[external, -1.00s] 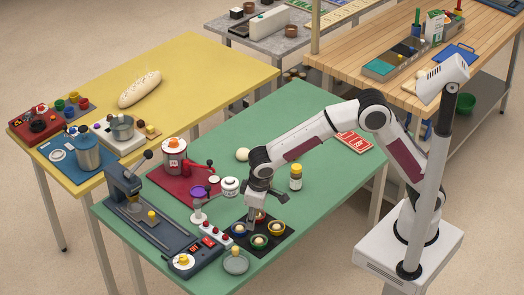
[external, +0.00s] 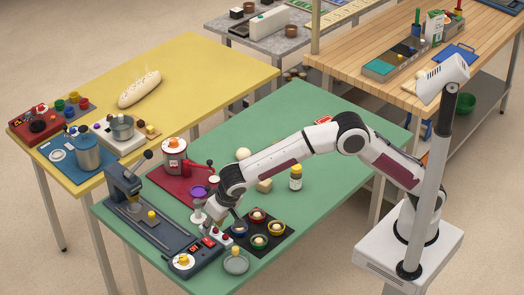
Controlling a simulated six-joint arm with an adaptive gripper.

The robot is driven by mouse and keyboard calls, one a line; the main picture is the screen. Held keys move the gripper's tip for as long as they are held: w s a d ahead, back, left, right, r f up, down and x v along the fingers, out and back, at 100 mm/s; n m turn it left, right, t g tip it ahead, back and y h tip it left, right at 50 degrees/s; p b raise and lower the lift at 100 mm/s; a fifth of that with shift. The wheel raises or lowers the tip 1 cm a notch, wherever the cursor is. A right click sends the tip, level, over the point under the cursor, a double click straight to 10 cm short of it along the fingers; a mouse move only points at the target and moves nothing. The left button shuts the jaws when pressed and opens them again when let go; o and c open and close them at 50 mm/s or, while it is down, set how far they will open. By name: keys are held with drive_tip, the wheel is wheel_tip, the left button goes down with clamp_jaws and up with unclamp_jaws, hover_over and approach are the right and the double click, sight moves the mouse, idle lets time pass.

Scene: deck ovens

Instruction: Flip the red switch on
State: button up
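A dark grey unit (external: 172,246) lies along the front left edge of the green table. Near its right end are two small red rectangles, one a red switch (external: 208,241) and one a red panel (external: 194,248); which way the switch is set is too small to tell. A white strip with red knobs (external: 224,236) sits just right of it, partly covered by my gripper. My gripper (external: 212,226) points down low over the strip, close to the red switch. Its fingertips are small and partly hidden, so contact and opening cannot be told.
A black mat with several coloured bowls (external: 275,227) lies right of my gripper. The green table's right side is mostly clear.

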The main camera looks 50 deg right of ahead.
sight(206, 239)
idle(0.4)
drive_tip(key=shift+x, duration=3.95)
clamp_jaws()
